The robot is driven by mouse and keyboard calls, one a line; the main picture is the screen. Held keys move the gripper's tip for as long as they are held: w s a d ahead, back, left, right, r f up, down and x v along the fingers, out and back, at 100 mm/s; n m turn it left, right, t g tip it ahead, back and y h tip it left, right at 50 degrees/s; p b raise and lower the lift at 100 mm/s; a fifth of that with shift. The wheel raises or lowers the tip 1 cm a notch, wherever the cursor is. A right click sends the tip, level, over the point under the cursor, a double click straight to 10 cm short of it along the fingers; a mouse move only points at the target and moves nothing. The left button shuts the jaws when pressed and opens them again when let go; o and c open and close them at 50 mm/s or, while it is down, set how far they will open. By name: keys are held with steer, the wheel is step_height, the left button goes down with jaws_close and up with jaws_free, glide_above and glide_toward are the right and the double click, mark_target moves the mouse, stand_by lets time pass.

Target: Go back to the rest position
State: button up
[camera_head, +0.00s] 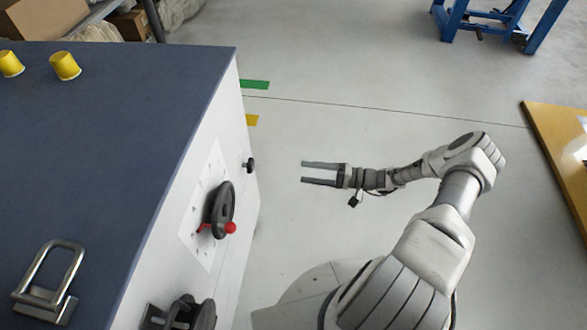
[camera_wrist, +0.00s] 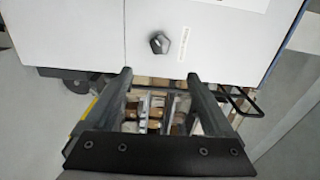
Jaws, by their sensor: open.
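My gripper (camera_head: 303,173) is open and empty in the head view, with its two fingers pointing left toward the side of the cabinet. Clear floor lies between the fingertips and the cabinet's white face (camera_head: 245,215). In the wrist view the two fingers of my gripper (camera_wrist: 160,75) are spread apart, with nothing between their tips. Beyond them stands a white panel with a dark knob (camera_wrist: 159,43). My arm reaches from the bottom of the head view up to the right and bends back left.
The cabinet has a blue-grey top (camera_head: 110,140), a black handwheel (camera_head: 221,209) with a red knob (camera_head: 230,227), a small black knob (camera_head: 250,165) and a metal handle (camera_head: 50,280). A yellow board (camera_head: 560,150) lies at right. A blue frame (camera_head: 490,20) stands behind. Floor between is free.

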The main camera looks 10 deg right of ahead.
steer(key=shift+s+d, duration=0.25)
steer(key=shift+d, duration=0.25)
steer(key=s+a+r+n+g+h, duration=0.1)
steer(key=s+r+n+g+h, duration=0.2)
steer(key=r, duration=0.6)
steer(key=s+a+r+g+h, duration=0.1)
steer(key=a+r+g+h, duration=0.2)
steer(key=r, duration=0.6)
steer(key=s+r+n+g+h, duration=0.25)
steer(key=r+h, duration=0.25)
steer(key=r, duration=0.4)
steer(key=s+a+r+m+t+h, duration=0.15)
steer(key=s+r+t+h, duration=0.5)
steer(key=s+r, duration=0.85)
step_height(320, 180, up, 21)
steer(key=p, duration=2)
steer(key=shift+s+a+t+y, duration=0.25)
steer(key=shift+s+t+y, duration=0.15)
steer(key=shift+y, duration=0.05)
steer(key=shift+f, duration=0.15)
